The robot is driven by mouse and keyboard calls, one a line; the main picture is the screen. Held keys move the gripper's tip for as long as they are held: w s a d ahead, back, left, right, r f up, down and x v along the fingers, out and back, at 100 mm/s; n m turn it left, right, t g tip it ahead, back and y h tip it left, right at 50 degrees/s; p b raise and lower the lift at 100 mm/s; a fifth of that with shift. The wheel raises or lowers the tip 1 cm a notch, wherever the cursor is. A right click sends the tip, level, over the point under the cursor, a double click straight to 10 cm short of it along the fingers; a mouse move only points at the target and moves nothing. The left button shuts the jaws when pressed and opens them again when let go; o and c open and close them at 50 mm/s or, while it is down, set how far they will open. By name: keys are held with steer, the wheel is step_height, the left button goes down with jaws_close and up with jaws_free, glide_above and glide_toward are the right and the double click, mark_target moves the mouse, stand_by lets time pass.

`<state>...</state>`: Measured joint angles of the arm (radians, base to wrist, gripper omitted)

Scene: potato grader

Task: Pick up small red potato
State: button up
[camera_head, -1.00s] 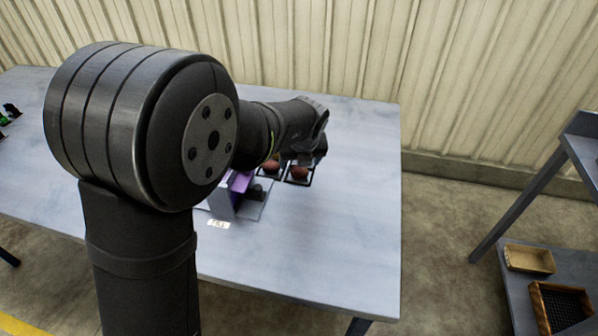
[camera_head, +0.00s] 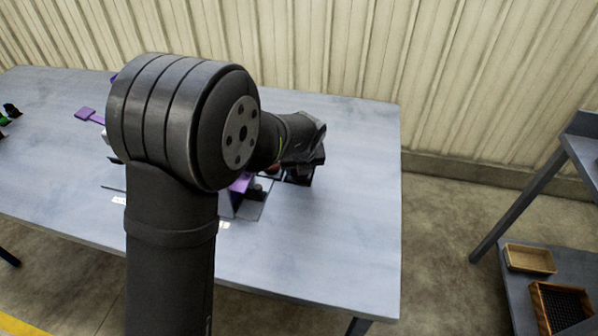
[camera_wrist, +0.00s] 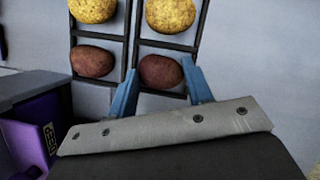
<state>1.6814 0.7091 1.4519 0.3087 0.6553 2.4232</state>
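A gap shows at each side, and nothing is held. I cannot tell how far the fingertips are above the rack. In the head view my arm hides most of the rack and the potatoes.
Two yellow potatoes (camera_wrist: 92,10) (camera_wrist: 170,14) occupy the cells beyond. A purple, labelled box (camera_wrist: 30,130) stands left of the rack; its purple shows in the head view (camera_head: 240,184). The table (camera_head: 350,220) is clear to the right.

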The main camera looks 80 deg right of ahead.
steer(key=shift+c, duration=0.9)
steer(key=shift+r, duration=0.1)
